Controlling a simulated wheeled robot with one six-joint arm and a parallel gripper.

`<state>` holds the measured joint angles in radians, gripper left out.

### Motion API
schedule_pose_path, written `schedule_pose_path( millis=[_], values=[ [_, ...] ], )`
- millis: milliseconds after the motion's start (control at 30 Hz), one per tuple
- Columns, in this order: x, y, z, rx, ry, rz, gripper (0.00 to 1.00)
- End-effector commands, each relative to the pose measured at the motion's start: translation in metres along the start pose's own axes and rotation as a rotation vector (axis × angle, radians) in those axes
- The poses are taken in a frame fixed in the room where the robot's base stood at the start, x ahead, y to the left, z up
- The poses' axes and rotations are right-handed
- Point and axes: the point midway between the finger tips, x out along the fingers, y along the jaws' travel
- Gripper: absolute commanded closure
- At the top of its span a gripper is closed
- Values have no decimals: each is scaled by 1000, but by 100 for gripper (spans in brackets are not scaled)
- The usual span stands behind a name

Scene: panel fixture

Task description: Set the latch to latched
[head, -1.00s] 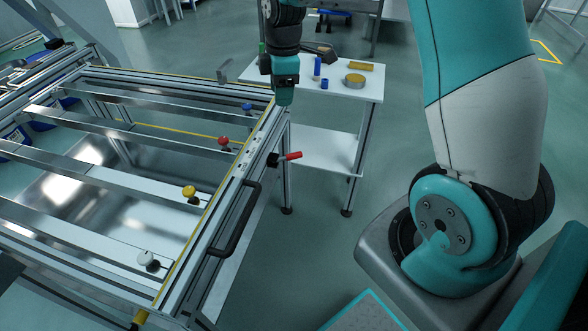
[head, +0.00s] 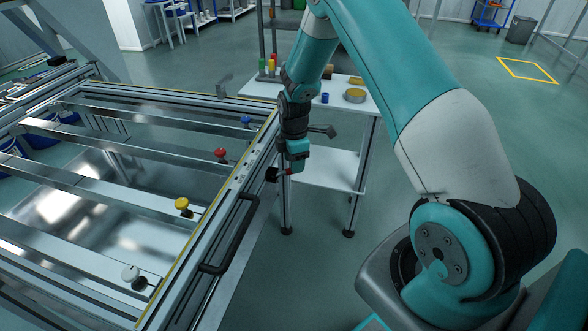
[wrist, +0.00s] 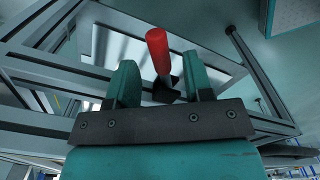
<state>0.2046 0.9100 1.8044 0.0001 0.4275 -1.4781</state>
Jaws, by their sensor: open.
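The latch is a red grip (wrist: 158,50) on a black base (wrist: 165,92), fixed to the outer side of the panel frame. My gripper (wrist: 160,75) is open at the latch. In the wrist view the red grip lies between the two teal fingers, with a gap on each side, and reaches beyond the fingertips. In the head view my gripper (head: 294,168) hangs right over the grip.
A black bar handle (head: 232,236) is on the same frame side, nearer to me. White (head: 130,273), yellow (head: 182,204), red (head: 220,153) and blue (head: 246,120) knobs sit on the rails. A white side table (head: 372,105) with small items stands behind my gripper.

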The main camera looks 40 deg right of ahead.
Motion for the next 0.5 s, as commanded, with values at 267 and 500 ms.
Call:
schedule_pose_path(
  millis=[267,500],
  values=[
    [24,0,0,0,0,1,53],
    [24,0,0,0,0,1,53]
  ],
)
